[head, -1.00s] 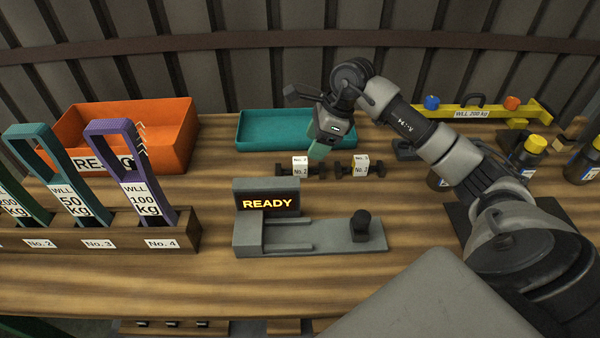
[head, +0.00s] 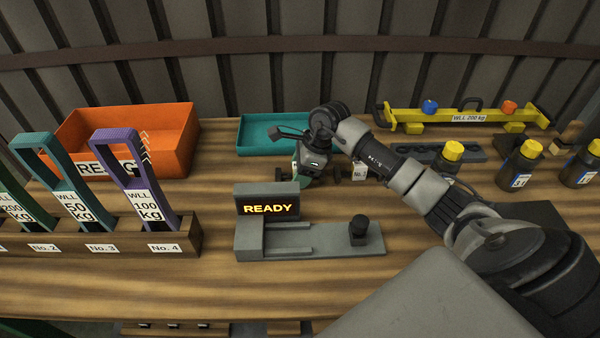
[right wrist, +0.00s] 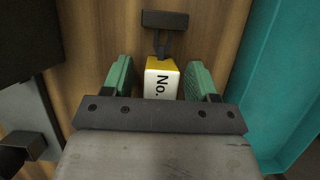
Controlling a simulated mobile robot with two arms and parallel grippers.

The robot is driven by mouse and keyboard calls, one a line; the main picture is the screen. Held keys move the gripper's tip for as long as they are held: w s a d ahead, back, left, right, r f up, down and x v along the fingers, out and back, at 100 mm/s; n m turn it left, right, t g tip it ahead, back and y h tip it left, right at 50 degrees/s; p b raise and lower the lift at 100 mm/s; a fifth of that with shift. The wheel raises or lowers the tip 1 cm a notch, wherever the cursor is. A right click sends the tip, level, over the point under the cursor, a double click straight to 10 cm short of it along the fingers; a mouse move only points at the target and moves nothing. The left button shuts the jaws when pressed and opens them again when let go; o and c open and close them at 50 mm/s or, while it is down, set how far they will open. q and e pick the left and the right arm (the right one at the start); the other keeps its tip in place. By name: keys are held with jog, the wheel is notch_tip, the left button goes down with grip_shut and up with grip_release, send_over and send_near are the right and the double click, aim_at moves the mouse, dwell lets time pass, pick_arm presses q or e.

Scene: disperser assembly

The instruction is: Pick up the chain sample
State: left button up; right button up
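The chain sample (right wrist: 162,80) shows in the right wrist view as a block with a yellow top and a white side marked "No.", with dark links and a dark end piece beyond it. My right gripper (right wrist: 160,84) is open, with one green finger on each side of the block and visible gaps between. In the head view my right gripper (head: 303,174) is down at the left sample, which it mostly hides. A second chain sample (head: 360,173) with a white label lies just to its right, partly behind my arm. My left gripper is not in view.
A teal tray (head: 262,149) stands behind the samples. A grey tester (head: 315,241) with a READY display (head: 267,207) stands in front. An orange bin (head: 178,140) and a sling rack (head: 120,248) are at left. Bottles (head: 520,162) and a yellow beam (head: 420,122) are at right.

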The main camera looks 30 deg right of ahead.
jog(key=shift+r, duration=0.1)
grip_shut()
